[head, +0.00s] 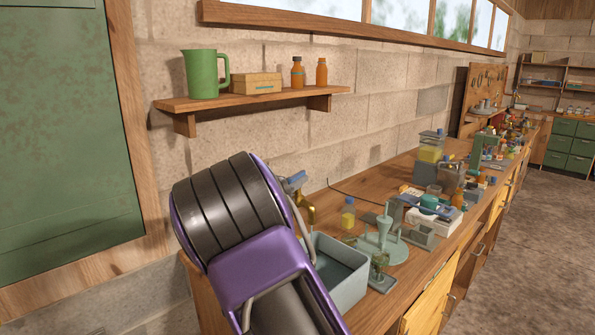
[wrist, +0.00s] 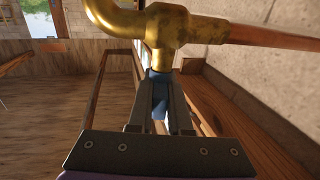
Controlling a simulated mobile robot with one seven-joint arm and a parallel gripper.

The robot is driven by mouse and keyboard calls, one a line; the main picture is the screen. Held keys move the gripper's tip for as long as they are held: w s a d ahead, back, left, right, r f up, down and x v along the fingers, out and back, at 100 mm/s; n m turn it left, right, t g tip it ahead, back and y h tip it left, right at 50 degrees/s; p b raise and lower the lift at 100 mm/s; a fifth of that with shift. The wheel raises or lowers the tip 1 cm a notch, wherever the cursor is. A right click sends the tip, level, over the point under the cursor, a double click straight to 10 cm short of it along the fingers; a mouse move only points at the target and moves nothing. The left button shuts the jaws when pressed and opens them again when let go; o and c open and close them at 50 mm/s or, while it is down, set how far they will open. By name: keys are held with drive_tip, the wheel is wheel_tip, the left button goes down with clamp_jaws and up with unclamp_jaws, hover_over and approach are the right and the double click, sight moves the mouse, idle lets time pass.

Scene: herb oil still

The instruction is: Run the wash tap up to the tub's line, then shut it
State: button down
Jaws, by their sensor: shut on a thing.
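The brass wash tap (wrist: 165,25) fills the top of the wrist view, with a copper pipe (wrist: 270,37) running right from it. My gripper (wrist: 166,80) is shut on the tap's blue handle (wrist: 158,88), between its two dark fingers. In the head view the brass tap (head: 308,209) shows just past my arm, at the back left of the bench. The grey-blue tub (head: 351,291) stands below it, partly hidden by my arm. The visible inside of the tub is dark; I cannot make out a water level, its line or a stream.
Right of the tub are a small yellow-filled bottle (head: 348,214), a grey-green funnel stand (head: 384,235) and more crowded glassware. A wall shelf (head: 250,98) above holds a green jug (head: 205,74), a small box and two orange bottles. The floor at right is clear.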

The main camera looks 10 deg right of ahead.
drive_tip(key=m+g+h, duration=0.2)
drive_tip(key=shift+g, duration=0.3)
drive_tip(key=shift+m+g+h, duration=0.6)
drive_tip(key=shift+r+g, duration=0.15)
drive_tip(key=shift+g, duration=0.15)
drive_tip(key=c, duration=0.8)
unclamp_jaws()
drive_tip(key=shift+c, duration=0.2)
drive_tip(key=v, duration=1.7)
drive_tip(key=shift+a+f, duration=0.15)
drive_tip(key=shift+f, duration=0.2)
